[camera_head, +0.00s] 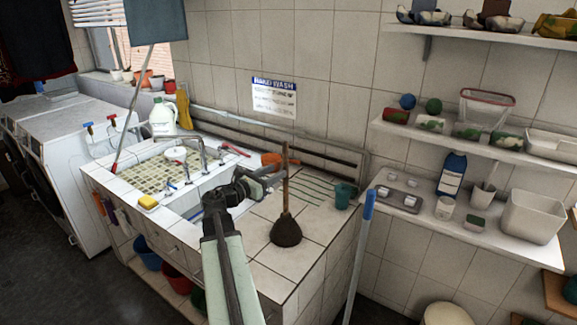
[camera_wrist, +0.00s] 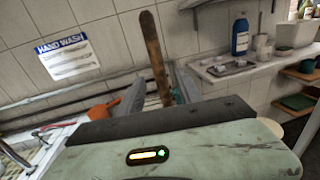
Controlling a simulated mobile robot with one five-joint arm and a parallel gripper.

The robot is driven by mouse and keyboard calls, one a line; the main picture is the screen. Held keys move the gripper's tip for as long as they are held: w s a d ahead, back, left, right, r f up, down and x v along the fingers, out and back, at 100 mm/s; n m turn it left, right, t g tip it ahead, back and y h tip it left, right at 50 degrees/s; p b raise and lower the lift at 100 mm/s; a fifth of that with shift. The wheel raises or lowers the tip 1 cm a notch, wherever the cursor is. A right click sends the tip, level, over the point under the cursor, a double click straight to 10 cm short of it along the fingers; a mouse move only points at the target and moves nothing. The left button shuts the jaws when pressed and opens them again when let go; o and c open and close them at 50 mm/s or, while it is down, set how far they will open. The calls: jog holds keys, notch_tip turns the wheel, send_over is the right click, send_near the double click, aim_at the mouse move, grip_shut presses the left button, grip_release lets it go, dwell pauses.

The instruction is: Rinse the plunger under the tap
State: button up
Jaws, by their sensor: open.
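The plunger (camera_head: 287,230) stands upright on the tiled counter, with a dark rubber cup and a wooden handle. My gripper (camera_head: 278,180) is open beside the handle, well above the cup. In the wrist view the handle (camera_wrist: 151,50) shows between the two open fingers of my gripper (camera_wrist: 160,90); I cannot tell whether either finger touches it. The metal tap (camera_head: 195,150) stands at the sink, left of the plunger. The sink basin (camera_head: 150,174) has a mosaic-tiled inside; my arm hides part of the sink area.
A teal cup (camera_head: 343,195) stands on the counter right of the plunger. An orange thing (camera_head: 271,159) lies behind it. A blue-topped pole (camera_head: 362,235) leans at the counter's right edge. A yellow sponge (camera_head: 148,201) lies on the sink's front rim. Loaded shelves (camera_head: 455,225) are at right.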

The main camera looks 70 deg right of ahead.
jog(key=v, duration=0.3)
